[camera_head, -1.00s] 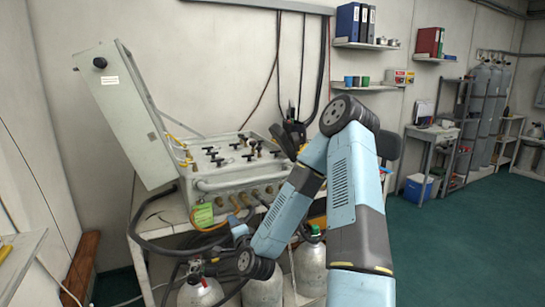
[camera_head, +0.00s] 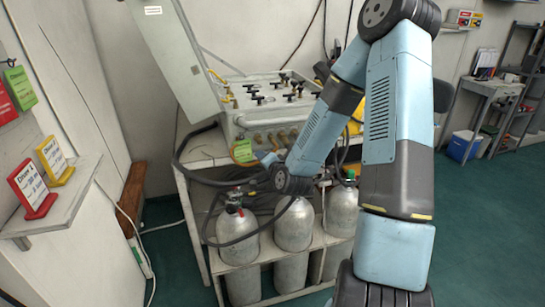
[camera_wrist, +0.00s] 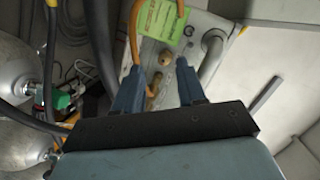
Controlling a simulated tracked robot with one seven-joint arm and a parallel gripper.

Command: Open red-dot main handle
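The air panel (camera_head: 262,119) is a grey box with its lid raised, standing on a bench. Several black T-handles (camera_head: 286,91) sit on its top; I cannot make out a red dot on any of them. My gripper (camera_wrist: 160,66) is open and empty in the wrist view, its two blue fingers apart. It is before the panel's front face, with a brass fitting (camera_wrist: 166,58) seen between the fingers and an orange hose by the left finger. A green tag (camera_wrist: 161,18) hangs beyond them. In the head view my gripper (camera_head: 268,158) is small and partly hidden by my arm.
Grey cylinders (camera_head: 238,232) stand in the bench frame below the panel. Black hoses loop at the panel's left and front. A shelf (camera_head: 50,212) with red and yellow signs is at the left. Green floor is open at the right.

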